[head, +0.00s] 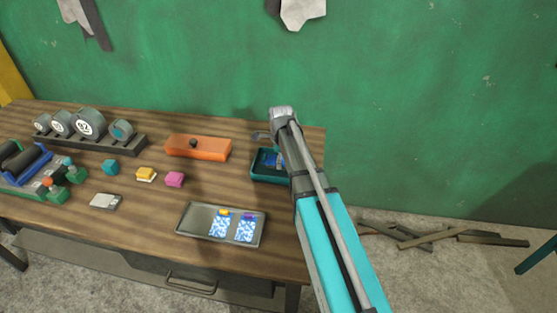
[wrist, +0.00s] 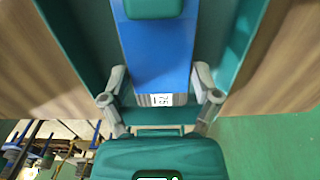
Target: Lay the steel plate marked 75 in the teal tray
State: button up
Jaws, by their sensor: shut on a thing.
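The plate marked 75 (wrist: 160,60) is blue with a white number label at its near end and a teal block on top at the far end. My gripper (wrist: 160,97) is shut on it, one finger at each side of the label end. In the wrist view the plate is between the walls of the teal tray (wrist: 238,40); whether it rests on the tray floor I cannot tell. In the head view the teal tray (head: 268,180) stands at the table's right end, with a bit of blue plate (head: 268,159) showing inside. My arm hides the tray's right part and my fingers.
A grey tray (head: 190,218) with two blue-and-white packets lies in front. An orange block (head: 198,148) stands left of the teal tray. Small blocks, a rack of round weights (head: 85,124) and blue-green fixtures (head: 35,172) fill the left. Wood scraps (head: 430,238) lie on the floor.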

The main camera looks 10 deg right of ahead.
jog(key=shift+f+b, duration=0.3)
jog(key=shift+f, duration=0.2)
jog(key=o, duration=1.1)
jog(key=shift+o, duration=0.2)
jog(key=shift+s, duration=0.15)
